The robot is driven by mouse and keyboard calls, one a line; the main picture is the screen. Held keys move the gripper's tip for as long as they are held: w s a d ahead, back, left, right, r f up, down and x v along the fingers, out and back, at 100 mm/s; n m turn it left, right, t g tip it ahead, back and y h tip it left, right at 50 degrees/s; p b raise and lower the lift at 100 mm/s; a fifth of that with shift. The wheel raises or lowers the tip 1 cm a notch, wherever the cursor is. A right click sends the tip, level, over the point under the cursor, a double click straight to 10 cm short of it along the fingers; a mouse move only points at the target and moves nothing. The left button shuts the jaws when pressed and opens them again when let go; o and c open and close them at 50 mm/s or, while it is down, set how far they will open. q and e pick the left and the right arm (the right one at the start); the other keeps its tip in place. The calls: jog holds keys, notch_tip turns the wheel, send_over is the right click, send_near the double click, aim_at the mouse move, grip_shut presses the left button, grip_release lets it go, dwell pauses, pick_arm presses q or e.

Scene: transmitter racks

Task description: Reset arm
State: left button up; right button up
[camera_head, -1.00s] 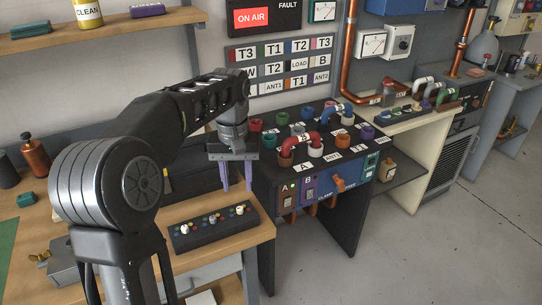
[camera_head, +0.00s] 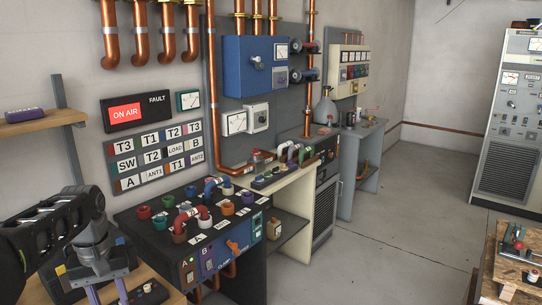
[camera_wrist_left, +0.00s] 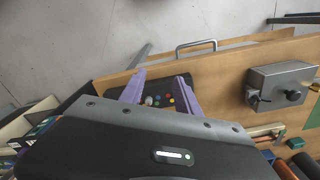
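My left arm comes in from the left in the head view. My left gripper (camera_head: 108,293) is at the lower left, over the wooden bench and left of the black patch panel. In the left wrist view its two purple fingers (camera_wrist_left: 160,92) are spread apart with nothing between them. Beyond them lies a small black control box (camera_wrist_left: 158,101) with coloured buttons, apart from the fingers. That box (camera_head: 148,293) also shows at the lower edge of the head view. My right gripper is in neither view.
The patch panel (camera_head: 165,227) with coloured sockets and pipe links stands right of my gripper. A grey metal box (camera_wrist_left: 283,84) sits on the bench. A wooden crate (camera_head: 492,280) is at the lower right, a grey rack cabinet (camera_head: 512,125) behind it. The floor (camera_head: 400,230) between is clear.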

pick_arm(q)
jog(key=d+f+m+h, duration=0.1)
jog(key=d+f+m, duration=0.1)
jog(key=d+f, duration=0.8)
jog(key=d+f+m+h, duration=0.1)
jog(key=d+f, duration=0.3)
jog(key=f, duration=1.2)
jog(key=s+d+f+h, duration=0.1)
jog(key=s+d+f, duration=0.6)
jog(key=s, duration=0.3)
jog(key=s+d+f+m+h, duration=0.1)
jog(key=s+d+f, duration=0.6)
jog(key=s+d, duration=0.2)
jog(key=shift+s+f+t, duration=0.15)
jog(key=shift+s+t, duration=0.15)
jog(key=shift+s, duration=0.85)
